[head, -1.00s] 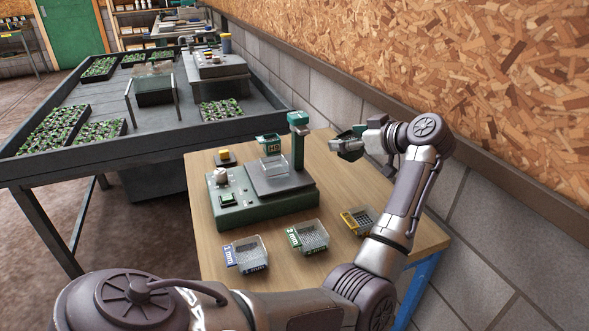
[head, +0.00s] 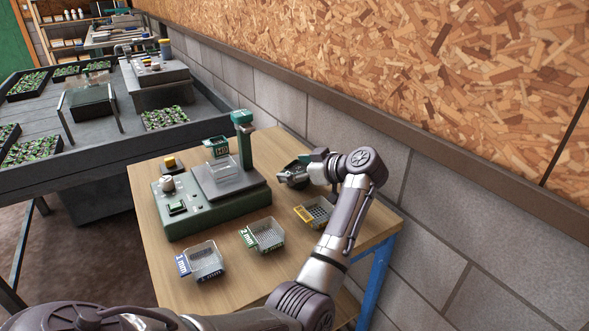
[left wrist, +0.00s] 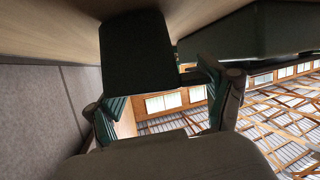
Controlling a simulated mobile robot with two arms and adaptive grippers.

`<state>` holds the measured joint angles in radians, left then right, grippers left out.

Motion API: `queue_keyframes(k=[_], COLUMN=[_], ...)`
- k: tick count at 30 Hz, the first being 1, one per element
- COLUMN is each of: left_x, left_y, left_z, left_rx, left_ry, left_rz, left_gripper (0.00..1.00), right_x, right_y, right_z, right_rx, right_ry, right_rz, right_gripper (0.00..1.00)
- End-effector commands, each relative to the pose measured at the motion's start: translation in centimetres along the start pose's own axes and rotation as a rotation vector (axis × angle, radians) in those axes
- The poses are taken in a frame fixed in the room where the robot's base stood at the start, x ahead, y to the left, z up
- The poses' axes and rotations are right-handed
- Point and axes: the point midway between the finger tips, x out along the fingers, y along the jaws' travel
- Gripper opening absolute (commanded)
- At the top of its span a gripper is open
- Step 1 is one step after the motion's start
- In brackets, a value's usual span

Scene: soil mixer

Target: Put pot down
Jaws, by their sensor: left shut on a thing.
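My left gripper (head: 303,170) is shut on a small dark pot (head: 291,175) near the table's back edge, right of the green machine. In the left wrist view the dark pot (left wrist: 137,52) sits between the two fingers (left wrist: 155,95), close to the wooden surface at the top of the picture. I cannot tell whether the pot touches the table. The gripper hides part of the pot in the head view. My right gripper is not in view.
The wooden table (head: 222,281) holds a green machine (head: 213,207) with a post (head: 243,145). Clear sieve trays stand in front: 1 mm (head: 202,262), 2 mm (head: 264,236) and a yellow-labelled one (head: 315,212). A block wall (head: 410,180) runs behind.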

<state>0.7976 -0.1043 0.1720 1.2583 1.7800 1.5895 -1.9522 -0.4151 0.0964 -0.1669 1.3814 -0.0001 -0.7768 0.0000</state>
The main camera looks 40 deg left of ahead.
Motion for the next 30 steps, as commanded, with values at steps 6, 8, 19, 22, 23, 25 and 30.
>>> queue_keyframes(k=[6, 8, 19, 22, 23, 25, 30], left_x=[0.1, 0.1, 0.1, 0.0, 0.0, -1.3, -4.4], left_y=[0.0, 0.0, 0.0, 0.0, 0.0, 0.1, 0.1], left_z=[0.2, 0.2, 0.2, 0.1, 0.0, -0.1, 0.0], left_rx=[0.0, -0.001, 0.0, -0.001, -0.001, 0.001, 0.001], left_ry=[0.0, 0.0, 0.0, 0.0, 0.001, -0.001, -0.003], left_rz=[-0.001, 0.0, 0.0, 0.0, 0.0, 0.003, 0.002], left_gripper=[0.46, 0.9, 1.0, 1.0, 1.0, 1.0, 1.0], right_x=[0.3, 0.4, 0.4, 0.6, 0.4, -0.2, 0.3], right_y=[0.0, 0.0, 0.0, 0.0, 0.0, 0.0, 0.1], right_z=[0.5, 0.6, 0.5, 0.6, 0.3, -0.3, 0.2], right_rx=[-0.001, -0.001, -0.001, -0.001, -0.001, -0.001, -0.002], right_ry=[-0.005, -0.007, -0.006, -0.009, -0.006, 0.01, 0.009], right_rz=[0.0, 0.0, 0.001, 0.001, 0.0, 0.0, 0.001], right_gripper=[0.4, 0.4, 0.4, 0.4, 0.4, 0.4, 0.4])
